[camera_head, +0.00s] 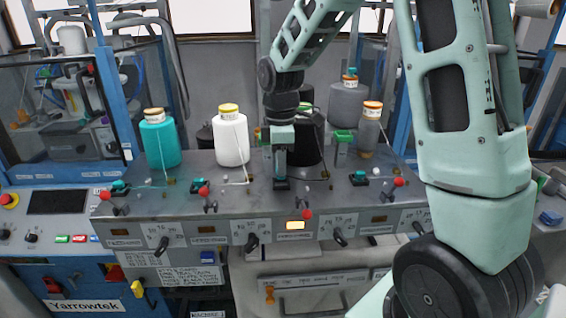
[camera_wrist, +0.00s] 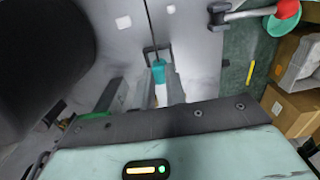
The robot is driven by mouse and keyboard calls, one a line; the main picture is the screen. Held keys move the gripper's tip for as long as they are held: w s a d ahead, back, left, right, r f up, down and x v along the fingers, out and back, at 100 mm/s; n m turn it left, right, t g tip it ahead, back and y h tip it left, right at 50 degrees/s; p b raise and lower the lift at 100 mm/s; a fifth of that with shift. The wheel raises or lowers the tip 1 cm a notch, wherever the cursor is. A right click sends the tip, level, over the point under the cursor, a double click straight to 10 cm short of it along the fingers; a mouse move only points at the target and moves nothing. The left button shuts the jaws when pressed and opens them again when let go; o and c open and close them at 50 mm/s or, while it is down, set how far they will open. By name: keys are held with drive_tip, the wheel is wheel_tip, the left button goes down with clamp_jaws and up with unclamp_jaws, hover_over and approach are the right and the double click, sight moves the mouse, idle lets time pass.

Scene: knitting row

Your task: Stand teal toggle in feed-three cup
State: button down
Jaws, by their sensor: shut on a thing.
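The teal toggle (camera_wrist: 158,72) shows in the wrist view as a small teal piece with a pale lower part, between my fingers. My gripper (camera_head: 281,168) is shut on it and points down at the third station of the machine's deck. In the head view my fingers hide the toggle. The feed-three cup appears as a small dark base (camera_head: 281,184) directly under my fingertips. I cannot tell whether the toggle touches it or is inside it.
The grey deck (camera_head: 235,205) carries teal pieces at other stations and red-knobbed levers (camera_head: 307,214). A yellow lamp (camera_head: 295,225) is lit below the third station.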

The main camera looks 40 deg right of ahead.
drive_tip(key=shift+f+b, duration=0.65)
drive_tip(key=shift+f, duration=0.45)
idle(0.3)
drive_tip(key=c, duration=1.4)
unclamp_jaws()
drive_tip(key=shift+o, duration=0.2)
drive_tip(key=shift+r, duration=0.1)
wheel_tip(320, 180, up, 17)
drive_tip(key=b, duration=0.3)
drive_tip(key=shift+r, duration=0.15)
